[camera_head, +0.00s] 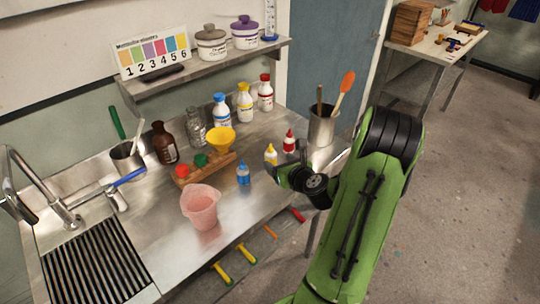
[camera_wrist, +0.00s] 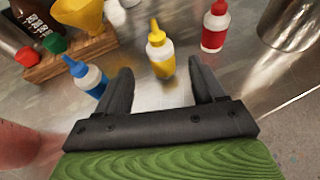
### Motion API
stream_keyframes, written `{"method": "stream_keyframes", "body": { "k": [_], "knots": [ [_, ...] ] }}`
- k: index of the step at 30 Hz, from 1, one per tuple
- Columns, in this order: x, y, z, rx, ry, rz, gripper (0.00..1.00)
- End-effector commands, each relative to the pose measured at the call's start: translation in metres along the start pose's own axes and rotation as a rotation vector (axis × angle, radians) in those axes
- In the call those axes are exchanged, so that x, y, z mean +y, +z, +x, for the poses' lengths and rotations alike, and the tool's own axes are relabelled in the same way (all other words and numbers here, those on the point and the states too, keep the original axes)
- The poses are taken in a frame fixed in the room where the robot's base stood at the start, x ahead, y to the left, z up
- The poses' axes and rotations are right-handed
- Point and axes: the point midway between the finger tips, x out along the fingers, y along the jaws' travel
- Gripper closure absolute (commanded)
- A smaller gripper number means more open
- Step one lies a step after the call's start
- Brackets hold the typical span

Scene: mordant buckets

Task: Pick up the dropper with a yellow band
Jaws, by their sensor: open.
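The dropper with a yellow band (camera_head: 270,155) is a small bottle with a yellow cap, standing upright on the steel counter. In the wrist view the yellow dropper (camera_wrist: 161,58) stands just beyond the fingertips, roughly between them. My gripper (camera_wrist: 165,80) is open and empty, its two dark fingers pointing at the dropper. A blue-banded dropper (camera_wrist: 86,77) stands close outside the left finger, and a red-banded dropper (camera_wrist: 215,28) stands further back to the right. In the head view the blue dropper (camera_head: 243,174) and the red dropper (camera_head: 289,142) stand either side of the yellow one.
A wooden rack (camera_head: 205,170) with red and green caps and a yellow funnel (camera_head: 221,138) lies left. A steel utensil pot (camera_head: 322,126) stands right of the droppers. Several bottles line the back under a shelf (camera_head: 200,72).

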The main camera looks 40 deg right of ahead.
Motion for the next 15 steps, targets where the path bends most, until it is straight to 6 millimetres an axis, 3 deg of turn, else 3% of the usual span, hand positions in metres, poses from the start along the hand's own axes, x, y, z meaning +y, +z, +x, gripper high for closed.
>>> {"method": "stream_keyframes", "body": {
  "k": [12, 15],
  "knots": [
    [0.0, 0.001, 0.064, -0.002, 0.001, -0.001, 0.31],
    [-0.001, 0.001, 0.069, -0.002, -0.001, 0.001, 0.31]
  ]
}}
